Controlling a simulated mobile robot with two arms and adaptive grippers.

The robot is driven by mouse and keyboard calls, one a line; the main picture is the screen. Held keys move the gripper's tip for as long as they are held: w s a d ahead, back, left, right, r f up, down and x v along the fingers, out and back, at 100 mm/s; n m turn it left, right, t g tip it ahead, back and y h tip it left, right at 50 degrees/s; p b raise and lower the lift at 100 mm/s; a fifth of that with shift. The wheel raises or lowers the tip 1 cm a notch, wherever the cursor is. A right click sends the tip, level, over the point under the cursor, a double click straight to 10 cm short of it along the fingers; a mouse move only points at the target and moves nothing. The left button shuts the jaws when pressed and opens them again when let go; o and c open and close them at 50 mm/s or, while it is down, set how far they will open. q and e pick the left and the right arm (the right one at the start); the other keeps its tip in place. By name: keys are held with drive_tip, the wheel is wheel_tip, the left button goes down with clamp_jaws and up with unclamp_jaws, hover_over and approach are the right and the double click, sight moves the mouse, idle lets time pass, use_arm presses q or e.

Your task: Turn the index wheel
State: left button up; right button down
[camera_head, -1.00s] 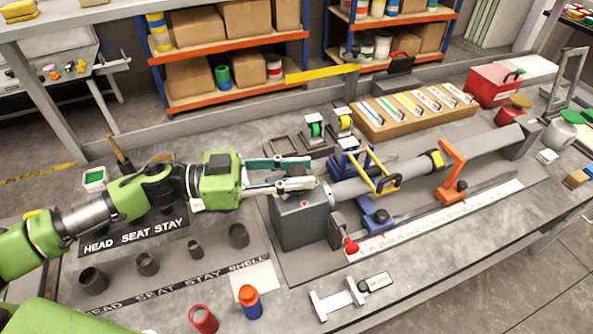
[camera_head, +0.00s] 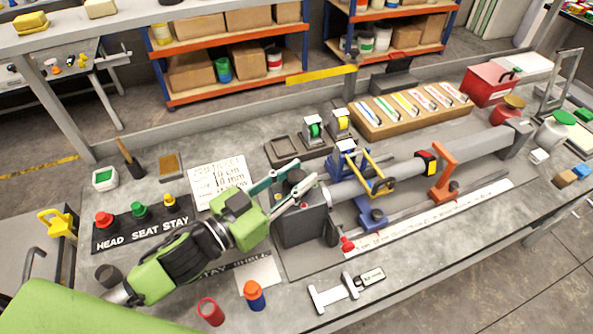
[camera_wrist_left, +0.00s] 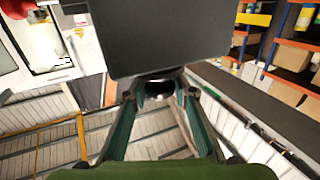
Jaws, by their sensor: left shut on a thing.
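My left gripper (camera_head: 297,179) is at the left end of the bench fixture, by the top of its grey end block (camera_head: 303,224). Its fingers are closed around a dark round part, which I take to be the index wheel (camera_head: 296,175). In the left wrist view a dark cylindrical part (camera_wrist_left: 158,90) sits between the fingertips, just below a large dark block (camera_wrist_left: 155,35). The fingers hide much of the wheel, and no markings on it are readable. My right gripper is not in view.
A grey tube (camera_head: 400,177) runs right from the block, with blue and orange (camera_head: 444,172) supports. A label board (camera_head: 143,225) with coloured knobs lies left.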

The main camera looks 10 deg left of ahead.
use_arm(q)
drive_tip(key=n+t+y, duration=0.2)
drive_tip(key=y, duration=0.2)
drive_tip(key=shift+n, duration=0.4)
drive_tip(key=shift+n+t+y+b, duration=0.35)
drive_tip(key=shift+n+y, duration=0.45)
drive_tip(key=shift+y, duration=0.2)
drive_tip(key=shift+r+y, duration=0.1)
drive_tip(key=shift+y, duration=0.4)
drive_tip(key=o, duration=1.2)
drive_tip(key=shift+c, duration=0.2)
drive_tip(key=shift+m+h, duration=0.4)
drive_tip(key=shift+h, duration=0.5)
